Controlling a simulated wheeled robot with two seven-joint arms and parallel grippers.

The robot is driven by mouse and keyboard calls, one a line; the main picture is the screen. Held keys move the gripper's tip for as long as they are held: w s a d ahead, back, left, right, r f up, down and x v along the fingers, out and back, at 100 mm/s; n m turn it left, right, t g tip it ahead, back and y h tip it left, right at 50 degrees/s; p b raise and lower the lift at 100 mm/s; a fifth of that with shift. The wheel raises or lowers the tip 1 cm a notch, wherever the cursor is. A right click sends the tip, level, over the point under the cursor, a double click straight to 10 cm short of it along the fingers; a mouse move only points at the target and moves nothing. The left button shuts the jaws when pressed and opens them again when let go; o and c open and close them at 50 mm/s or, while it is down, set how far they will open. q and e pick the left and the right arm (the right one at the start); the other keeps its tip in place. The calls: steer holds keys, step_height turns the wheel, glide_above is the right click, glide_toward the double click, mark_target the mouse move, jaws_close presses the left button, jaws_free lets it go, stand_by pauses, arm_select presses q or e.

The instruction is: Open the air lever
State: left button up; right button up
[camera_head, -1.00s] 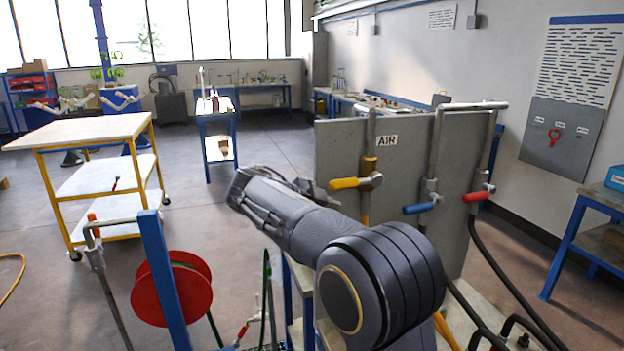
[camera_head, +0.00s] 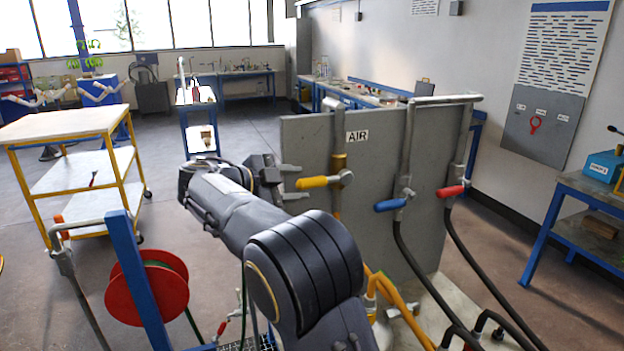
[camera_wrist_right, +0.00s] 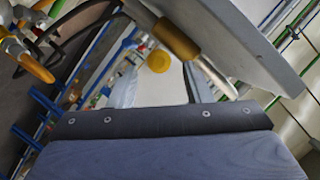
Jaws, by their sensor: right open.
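The air lever (camera_head: 313,182) is a yellow handle on a pipe valve below the AIR sign (camera_head: 357,136). It lies about level and points left, across the vertical pipe. My right gripper (camera_head: 293,182) is open at the left of the handle, with its two fingers pointing right toward the handle's free end. In the right wrist view, the yellow lever end (camera_wrist_right: 158,62) shows nearly end-on beyond and between the open fingertips (camera_wrist_right: 160,82). No grip on it shows. My left gripper is not in view.
A blue lever (camera_head: 390,205) and a red lever (camera_head: 450,191) sit on pipes to the right, with black hoses below. The grey panel (camera_head: 300,140) stands just behind the air lever. A red hose reel (camera_head: 125,298) and a yellow-framed cart (camera_head: 70,125) are at the left.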

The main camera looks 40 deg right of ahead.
mark_target(311, 183)
steer(key=p+x, duration=0.1)
steer(key=x, duration=0.4)
steer(key=shift+c, duration=0.3)
jaws_close()
